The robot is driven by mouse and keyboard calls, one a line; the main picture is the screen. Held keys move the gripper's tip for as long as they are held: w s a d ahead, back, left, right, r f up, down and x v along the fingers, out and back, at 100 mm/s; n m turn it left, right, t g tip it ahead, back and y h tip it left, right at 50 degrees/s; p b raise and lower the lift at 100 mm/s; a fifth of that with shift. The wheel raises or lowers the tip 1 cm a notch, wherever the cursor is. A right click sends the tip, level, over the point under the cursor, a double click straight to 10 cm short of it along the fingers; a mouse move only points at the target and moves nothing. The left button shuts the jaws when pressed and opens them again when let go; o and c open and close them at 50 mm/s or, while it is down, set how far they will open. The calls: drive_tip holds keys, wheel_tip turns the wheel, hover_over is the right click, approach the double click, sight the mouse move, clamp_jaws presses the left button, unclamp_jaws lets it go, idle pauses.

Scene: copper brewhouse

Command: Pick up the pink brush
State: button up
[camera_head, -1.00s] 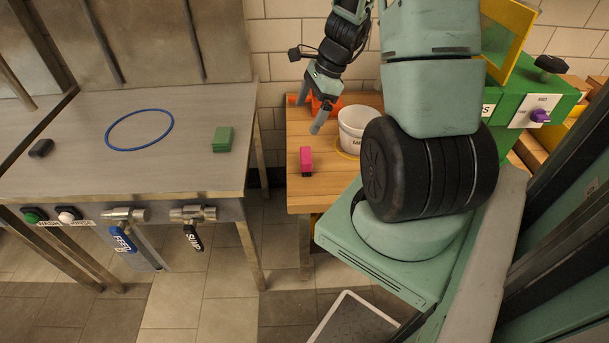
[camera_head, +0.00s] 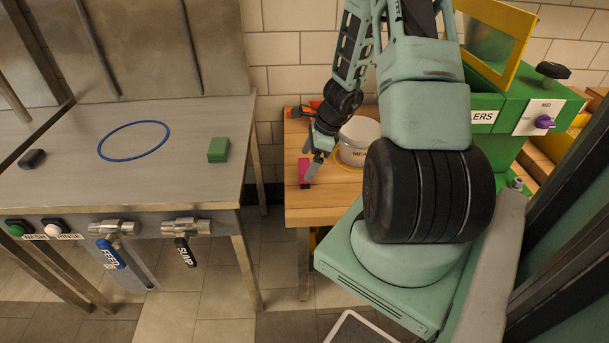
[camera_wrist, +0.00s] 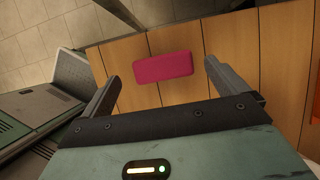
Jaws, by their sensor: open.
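The pink brush (camera_head: 304,171) is a small block lying near the left edge of the wooden table (camera_head: 325,208). In the wrist view the pink brush (camera_wrist: 163,67) lies on bare planks, just beyond the fingertips and roughly between their lines. My gripper (camera_head: 311,161) is above the brush in the head view, with a fingertip overlapping part of it. In the wrist view my gripper (camera_wrist: 158,85) is open and empty, one finger on each side. I cannot tell the exact height above the brush.
A white bucket (camera_head: 357,153) stands right of my gripper on the same table. An orange object (camera_head: 310,108) lies behind. A steel counter (camera_head: 75,185) at left holds a green block (camera_head: 218,149), a blue ring (camera_head: 163,140) and a dark block (camera_head: 32,158). A gap separates counter and table.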

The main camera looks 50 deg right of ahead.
sight(304, 165)
drive_tip(key=b+x, duration=0.1)
drive_tip(key=x, duration=0.4)
drive_tip(key=shift+w+f, duration=0.1)
drive_tip(key=shift+w, duration=0.1)
drive_tip(key=c, duration=1.1)
wheel_tip(304, 165, up, 10)
drive_tip(key=p, duration=0.3)
